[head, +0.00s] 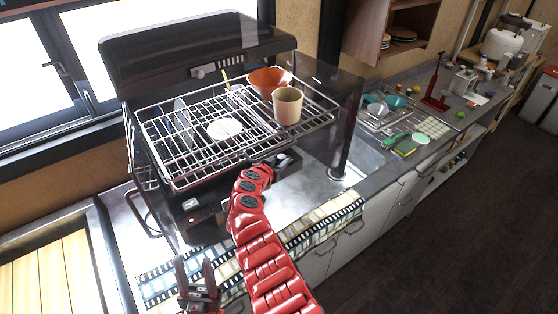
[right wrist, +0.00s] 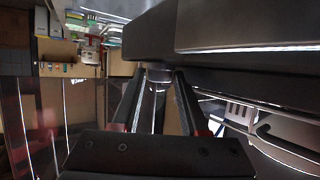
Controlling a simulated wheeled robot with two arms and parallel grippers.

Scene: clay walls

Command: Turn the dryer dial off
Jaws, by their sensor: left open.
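The dish dryer (head: 185,48) is a dark cabinet with a wire rack drawn out at its front. In the right wrist view, a small round grey dial (right wrist: 158,74) sits at the lower edge of a dark panel. My right gripper (right wrist: 159,78) has its fingertips on either side of the dial; whether they press on it is not clear. In the head view, the red right arm reaches under the rack, with its gripper (head: 285,162) at the dryer's lower front; the dial cannot be made out there. My left gripper (head: 198,272) is open and empty, low before the counter.
The rack (head: 165,150) overhangs the right gripper and holds an orange bowl (head: 270,80), a beige cup (head: 287,105) and plates. A patterned towel (head: 320,225) lies over the counter edge. The floor (head: 470,220) is clear.

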